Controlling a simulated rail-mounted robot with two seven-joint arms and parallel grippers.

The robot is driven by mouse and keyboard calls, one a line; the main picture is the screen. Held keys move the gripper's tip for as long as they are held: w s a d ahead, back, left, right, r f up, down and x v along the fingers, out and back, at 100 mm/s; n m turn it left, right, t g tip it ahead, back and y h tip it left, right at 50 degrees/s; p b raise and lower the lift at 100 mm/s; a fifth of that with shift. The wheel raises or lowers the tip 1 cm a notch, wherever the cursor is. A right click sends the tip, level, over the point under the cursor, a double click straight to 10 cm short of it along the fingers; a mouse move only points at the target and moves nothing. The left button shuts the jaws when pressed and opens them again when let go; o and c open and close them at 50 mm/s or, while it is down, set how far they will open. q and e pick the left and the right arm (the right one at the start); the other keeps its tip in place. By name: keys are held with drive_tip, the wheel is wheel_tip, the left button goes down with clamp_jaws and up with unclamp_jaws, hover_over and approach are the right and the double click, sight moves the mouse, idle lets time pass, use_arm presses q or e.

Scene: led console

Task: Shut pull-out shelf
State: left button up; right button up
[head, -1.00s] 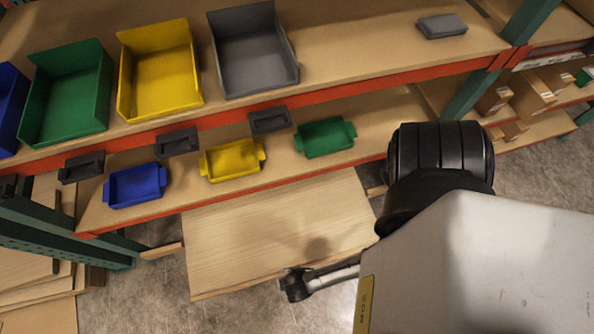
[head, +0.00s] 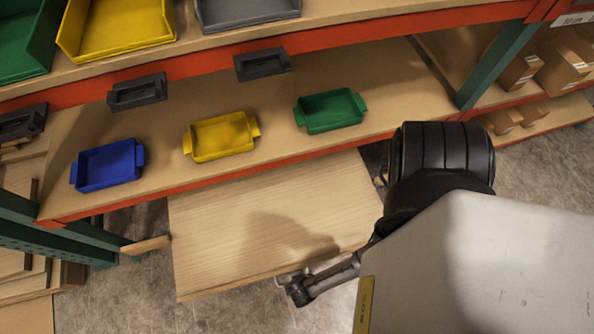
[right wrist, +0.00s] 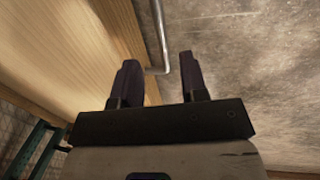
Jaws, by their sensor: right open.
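The pull-out shelf (head: 230,225) is a pale wooden board sticking out from under the lower shelf of the rack. My right gripper (head: 296,288) is at its front edge, right of the edge's middle. In the right wrist view the two dark fingers (right wrist: 160,82) are open and apart. A thin metal bar handle (right wrist: 161,35) runs along the wooden board's edge and its bent end shows between the fingertips. I cannot tell whether the fingers touch it. My left gripper is out of view.
On the lower shelf sit a blue tray (head: 108,166), a yellow tray (head: 221,137) and a green tray (head: 330,111). Larger bins stand on the shelf above. A green rack post (head: 492,65) is at the right. Bare concrete floor lies in front.

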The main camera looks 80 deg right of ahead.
drive_tip(key=f+b, duration=0.1)
drive_tip(key=f, duration=0.1)
drive_tip(key=f+b, duration=0.1)
drive_tip(key=f, duration=0.1)
drive_tip(key=d+f+b, duration=0.1)
drive_tip(key=f+b, duration=0.1)
drive_tip(key=shift+w+f, duration=0.3)
drive_tip(key=shift+w, duration=0.05)
clamp_jaws()
idle(0.3)
